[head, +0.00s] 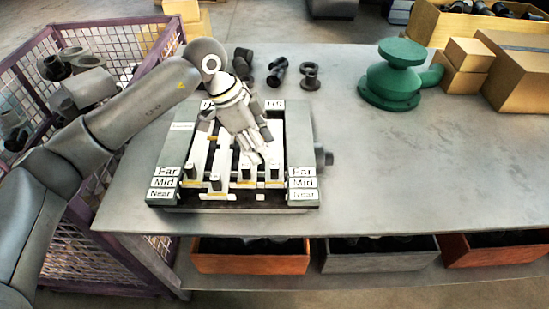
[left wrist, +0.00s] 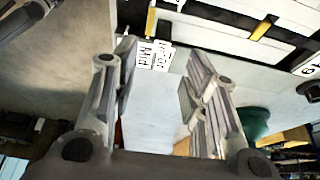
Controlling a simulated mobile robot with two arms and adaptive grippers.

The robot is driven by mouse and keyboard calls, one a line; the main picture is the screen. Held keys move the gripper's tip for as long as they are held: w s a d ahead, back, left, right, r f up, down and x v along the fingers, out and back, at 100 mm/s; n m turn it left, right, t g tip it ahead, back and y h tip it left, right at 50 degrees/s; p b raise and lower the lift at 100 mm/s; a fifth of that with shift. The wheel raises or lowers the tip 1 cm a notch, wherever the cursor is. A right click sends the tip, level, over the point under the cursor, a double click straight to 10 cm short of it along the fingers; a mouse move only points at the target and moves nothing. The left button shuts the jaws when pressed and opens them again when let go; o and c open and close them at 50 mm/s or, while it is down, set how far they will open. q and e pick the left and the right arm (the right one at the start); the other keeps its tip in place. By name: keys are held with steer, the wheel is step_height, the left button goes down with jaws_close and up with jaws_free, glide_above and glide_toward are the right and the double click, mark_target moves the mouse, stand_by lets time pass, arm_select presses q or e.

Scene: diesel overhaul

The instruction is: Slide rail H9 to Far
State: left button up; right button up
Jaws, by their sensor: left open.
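The rail fixture (head: 300,140) is a grey-green frame on the table, with pale rails and black upright knobs along its front part. Far, Mid and Near labels line both sides. The H9 label (head: 274,104) is at the back right, in line with the rightmost rail, whose black knob (head: 272,174) stands beside the right-hand Far and Mid labels. My left gripper (head: 257,146) is over the fixture's right half, partly hiding the rails. In the left wrist view its fingers (left wrist: 160,72) are apart, with nothing between them; the Mid label (left wrist: 146,53) shows beyond. My right gripper is not visible.
Dark metal parts (head: 278,72) lie behind the fixture. A green flanged part (head: 392,78) and cardboard boxes (head: 518,72) stand at the back right. A purple mesh crate (head: 98,42) is at the left. The table's right side is clear. Bins (head: 250,262) sit below.

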mark_target(274, 162)
arm_select(q)
steer(key=p+x, duration=0.1)
steer(key=x, duration=0.2)
steer(key=shift+s+d+f, duration=0.1)
steer(key=shift+s+d, duration=0.1)
steer(key=shift+x, duration=0.9)
steer(key=f, duration=0.1)
steer(key=d+f+p, duration=0.1)
steer(key=shift+w+f, duration=0.35)
steer(key=shift+f, duration=0.15)
steer(key=shift+c, duration=2.5)
jaws_close()
steer(key=shift+w, duration=0.3)
steer(key=w+b, duration=0.2)
steer(key=w, duration=0.1)
steer(key=shift+w, duration=0.15)
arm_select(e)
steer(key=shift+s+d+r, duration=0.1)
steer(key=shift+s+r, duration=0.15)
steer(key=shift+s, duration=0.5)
